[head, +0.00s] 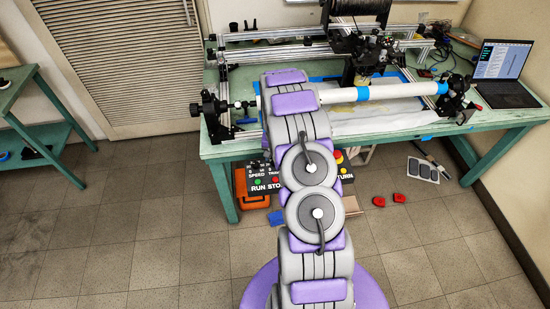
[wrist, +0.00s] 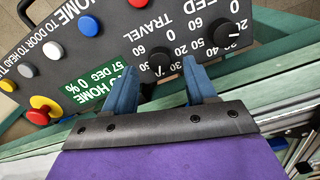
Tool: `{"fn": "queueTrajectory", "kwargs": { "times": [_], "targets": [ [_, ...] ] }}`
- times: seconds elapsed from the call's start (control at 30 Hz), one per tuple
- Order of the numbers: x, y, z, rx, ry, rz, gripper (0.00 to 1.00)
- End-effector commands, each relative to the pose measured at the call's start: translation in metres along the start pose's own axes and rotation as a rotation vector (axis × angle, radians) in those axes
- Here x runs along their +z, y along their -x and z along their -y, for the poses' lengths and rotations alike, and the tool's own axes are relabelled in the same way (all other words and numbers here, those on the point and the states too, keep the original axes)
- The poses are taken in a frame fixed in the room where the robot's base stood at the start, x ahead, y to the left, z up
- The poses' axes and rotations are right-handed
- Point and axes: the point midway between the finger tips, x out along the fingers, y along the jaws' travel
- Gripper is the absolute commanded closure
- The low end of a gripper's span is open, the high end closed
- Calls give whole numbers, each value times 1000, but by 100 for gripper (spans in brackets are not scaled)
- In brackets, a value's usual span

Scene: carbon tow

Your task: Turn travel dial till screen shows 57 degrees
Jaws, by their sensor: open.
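The dark control panel (wrist: 110,45) shows upside down in the wrist view. Its black travel dial (wrist: 157,62), with a white pointer mark, sits by the word TRAVEL and a printed scale. The small green screen (wrist: 92,80) reads 57 DEG and 0 %, with TO HOME lettering. My gripper (wrist: 160,66) is open, its two blue fingers on either side of the travel dial, with a visible gap on each side. In the head view, my arm covers most of the panel (head: 262,182), and the gripper is hidden there.
A second black dial (wrist: 229,36) sits right of my right finger. Red (wrist: 88,26), blue, white and yellow-ringed red buttons (wrist: 44,108) lie to the left. In the head view, a green workbench (head: 225,151) with a winding machine and a laptop (head: 497,75) stands behind the panel.

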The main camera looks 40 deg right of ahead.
Motion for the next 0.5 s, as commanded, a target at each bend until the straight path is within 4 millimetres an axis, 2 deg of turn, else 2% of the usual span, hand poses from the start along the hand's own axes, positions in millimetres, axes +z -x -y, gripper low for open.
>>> {"fn": "queueTrajectory", "kwargs": {
  "times": [0.03,0.5],
  "targets": [
    [-1,12,0,-1,0,-4,44],
    [-3,114,1,-2,0,-6,44]
  ]
}}
